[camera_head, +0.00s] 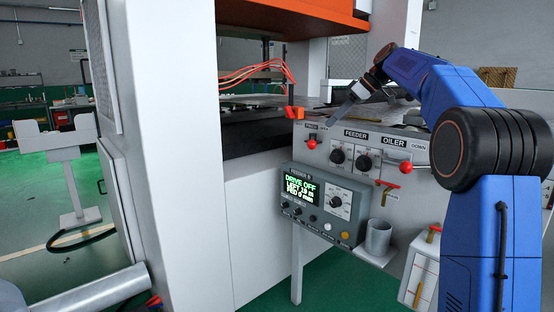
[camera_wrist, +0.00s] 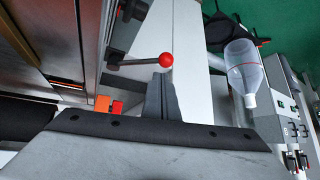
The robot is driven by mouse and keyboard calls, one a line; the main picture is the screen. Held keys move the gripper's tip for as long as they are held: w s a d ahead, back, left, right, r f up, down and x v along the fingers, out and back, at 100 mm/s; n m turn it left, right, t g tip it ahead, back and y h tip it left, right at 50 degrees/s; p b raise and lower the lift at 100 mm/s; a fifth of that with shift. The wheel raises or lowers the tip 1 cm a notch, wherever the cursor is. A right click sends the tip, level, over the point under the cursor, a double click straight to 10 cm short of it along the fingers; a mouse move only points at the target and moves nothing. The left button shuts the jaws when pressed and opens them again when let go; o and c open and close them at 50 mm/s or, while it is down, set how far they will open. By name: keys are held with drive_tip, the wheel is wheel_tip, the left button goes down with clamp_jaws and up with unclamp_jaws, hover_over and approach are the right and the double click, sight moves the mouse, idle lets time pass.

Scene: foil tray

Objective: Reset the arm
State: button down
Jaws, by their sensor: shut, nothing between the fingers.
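My gripper (camera_head: 332,121) is at the end of my blue arm, which reaches in from the right in the head view. It is above the upper edge of the grey feeder panel (camera_head: 345,180), close to the red-knobbed lever (camera_head: 311,143). In the wrist view my gripper's dark fingers (camera_wrist: 160,95) are together with nothing between them. The red knob of a lever (camera_wrist: 166,60) shows just beyond the fingertips. I cannot tell whether they touch the lever.
A control box with a lit green display (camera_head: 302,188) hangs below the panel, beside a grey cup (camera_head: 378,237). A clear bottle (camera_wrist: 243,70) lies right of the fingers in the wrist view. The white machine column (camera_head: 180,150) stands left. Green floor is open below.

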drive_tip(key=s+a+f+m+h, duration=0.1)
drive_tip(key=s+f+m+h, duration=0.3)
drive_tip(key=s, duration=0.9)
drive_tip(key=s+a+f+m, duration=0.1)
drive_tip(key=s+f+m, duration=0.35)
drive_tip(key=s, duration=0.85)
drive_tip(key=s+d+f+m+h, duration=0.1)
drive_tip(key=s+f, duration=1.1)
drive_tip(key=s, duration=0.1)
drive_tip(key=s+d+f+m+h, duration=0.2)
drive_tip(key=s+f, duration=1.1)
drive_tip(key=shift+d+t, duration=0.25)
drive_tip(key=shift+t, duration=0.15)
drive_tip(key=c, duration=2.5)
unclamp_jaws()
drive_tip(key=shift+r, duration=0.1)
